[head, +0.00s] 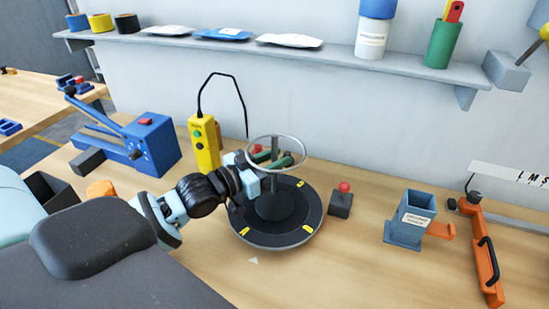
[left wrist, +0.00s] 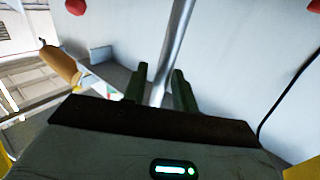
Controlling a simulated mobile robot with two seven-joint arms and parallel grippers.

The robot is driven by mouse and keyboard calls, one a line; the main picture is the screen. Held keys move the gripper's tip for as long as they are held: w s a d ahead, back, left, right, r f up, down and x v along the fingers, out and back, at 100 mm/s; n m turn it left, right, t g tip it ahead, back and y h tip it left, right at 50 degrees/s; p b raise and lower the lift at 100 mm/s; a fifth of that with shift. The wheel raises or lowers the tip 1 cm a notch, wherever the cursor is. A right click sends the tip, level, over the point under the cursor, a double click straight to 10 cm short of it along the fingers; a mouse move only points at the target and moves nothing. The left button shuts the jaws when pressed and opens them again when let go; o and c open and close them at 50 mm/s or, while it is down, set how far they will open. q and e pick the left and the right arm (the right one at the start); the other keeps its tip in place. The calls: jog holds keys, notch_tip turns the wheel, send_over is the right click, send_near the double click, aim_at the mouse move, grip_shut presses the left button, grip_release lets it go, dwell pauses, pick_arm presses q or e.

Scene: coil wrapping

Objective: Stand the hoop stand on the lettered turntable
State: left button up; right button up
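The hoop stand has a thin grey ring (head: 276,138) on top and a dark round base (head: 275,208). It looks upright, and its base appears to rest near the middle of the dark turntable (head: 262,239). The turntable has yellow marks around its rim; I cannot read letters on them. My left gripper (head: 279,161) reaches in from the left just below the ring. In the left wrist view the stand's grey post (left wrist: 172,50) runs between the two dark green fingers, with narrow gaps showing on both sides. The gripper hides part of the post in the head view. My right gripper is out of view.
A yellow control box (head: 204,143) and a blue press (head: 152,143) stand behind and left. A small red-topped button box (head: 341,200) is close to the turntable's right. A blue-grey holder (head: 409,218) and an orange lever (head: 484,250) are further right. The front bench is clear.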

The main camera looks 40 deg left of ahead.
pick_arm(q)
jog(key=shift+o, duration=0.6)
jog(key=v, duration=1.2)
jog(key=shift+r, duration=0.2)
dwell(0.3)
